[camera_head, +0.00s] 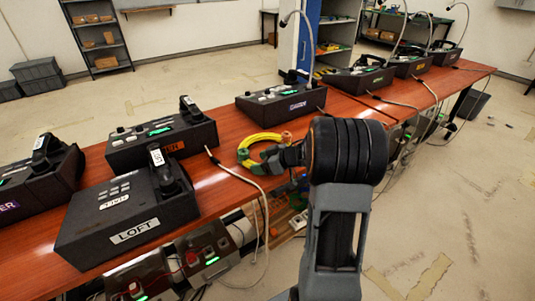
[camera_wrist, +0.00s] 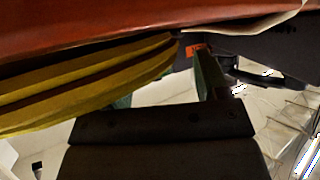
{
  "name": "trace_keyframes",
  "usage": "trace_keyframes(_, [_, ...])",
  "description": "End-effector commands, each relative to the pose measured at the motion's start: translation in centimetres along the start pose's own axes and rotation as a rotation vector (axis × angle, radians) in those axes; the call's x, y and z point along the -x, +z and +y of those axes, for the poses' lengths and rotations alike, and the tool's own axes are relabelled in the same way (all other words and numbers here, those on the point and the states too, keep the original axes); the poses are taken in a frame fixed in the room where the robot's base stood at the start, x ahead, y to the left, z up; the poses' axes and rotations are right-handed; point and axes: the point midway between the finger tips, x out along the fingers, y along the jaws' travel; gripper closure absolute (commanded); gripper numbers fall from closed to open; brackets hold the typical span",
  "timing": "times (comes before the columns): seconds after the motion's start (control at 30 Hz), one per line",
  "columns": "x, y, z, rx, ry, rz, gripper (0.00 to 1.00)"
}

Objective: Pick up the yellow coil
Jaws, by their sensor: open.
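The yellow coil (camera_head: 258,138) lies at the front edge of the red-brown table, near the middle of the head view. It looks like an open curve. In the wrist view the yellow coil (camera_wrist: 85,82) fills the left side, close to the camera. My gripper (camera_head: 268,158) is at the coil's near side, at about table-edge height. In the wrist view my gripper (camera_wrist: 165,85) is open. One finger is partly hidden behind the coil, and the other stands clear to its right. I cannot tell whether either finger touches the coil.
Several black desk phones stand along the table (camera_head: 222,190), including the LOFT phone (camera_head: 125,215) at the left front. A pale cable (camera_head: 240,178) hangs over the front edge left of my gripper. Boxes with green lights sit below the table. The floor at right is mostly clear.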

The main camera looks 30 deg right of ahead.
Motion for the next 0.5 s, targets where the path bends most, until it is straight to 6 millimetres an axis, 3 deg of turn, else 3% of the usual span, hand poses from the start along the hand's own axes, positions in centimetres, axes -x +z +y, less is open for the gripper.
trace_keyframes(0.33, [-0.64,-0.05,0.01,-0.001,0.001,0.0,0.32])
trace_keyframes(0.5, [-0.62,-0.05,0.01,-0.001,0.001,0.0,0.47])
